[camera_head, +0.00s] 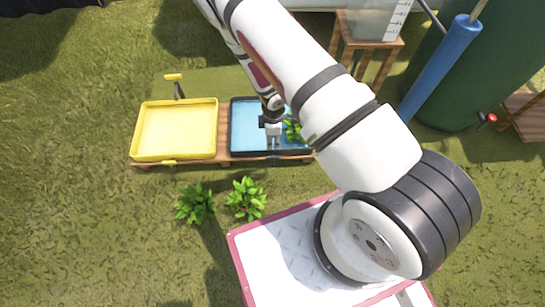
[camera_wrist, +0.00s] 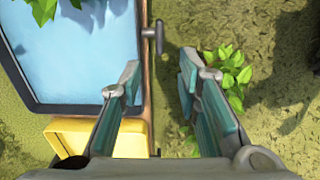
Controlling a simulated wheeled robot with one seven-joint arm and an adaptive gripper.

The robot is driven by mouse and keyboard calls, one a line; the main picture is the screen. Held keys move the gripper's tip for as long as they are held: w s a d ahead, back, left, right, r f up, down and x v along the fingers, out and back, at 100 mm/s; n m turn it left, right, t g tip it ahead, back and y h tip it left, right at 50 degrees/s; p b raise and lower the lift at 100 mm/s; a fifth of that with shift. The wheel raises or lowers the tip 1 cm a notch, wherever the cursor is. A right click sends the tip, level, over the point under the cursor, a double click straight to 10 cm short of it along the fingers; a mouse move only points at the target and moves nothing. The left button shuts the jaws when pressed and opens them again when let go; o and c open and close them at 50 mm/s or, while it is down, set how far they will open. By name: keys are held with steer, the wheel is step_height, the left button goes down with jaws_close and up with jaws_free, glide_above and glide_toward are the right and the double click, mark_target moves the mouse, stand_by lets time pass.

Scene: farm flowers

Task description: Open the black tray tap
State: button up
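The black tray (camera_head: 232,128) holds blue water and sits on a low wooden stand, right of the yellow tray. It fills the upper left of the wrist view (camera_wrist: 55,106). Its small dark tap (camera_wrist: 153,36) has a T-shaped grip and sticks out from the tray's side edge; it also shows at the tray's front in the head view (camera_head: 274,160). My gripper (camera_wrist: 160,70) is open and empty, its two fingers apart. The tap shows just beyond the fingertips, near the line between them. In the head view my gripper (camera_head: 273,145) appears over the front part of the tray.
The yellow tray (camera_head: 175,130) stands left of the black one, with its own yellow tap (camera_head: 169,162). Two leafy plants (camera_head: 246,198) grow on the grass in front. A green tank (camera_head: 460,90) with a red-handled tap (camera_head: 489,119) stands right. Leaves (camera_head: 293,131) show at the black tray.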

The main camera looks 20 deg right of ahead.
mark_target(273, 156)
step_height(273, 156, down, 13)
steer(key=b, duration=0.6)
jaws_close()
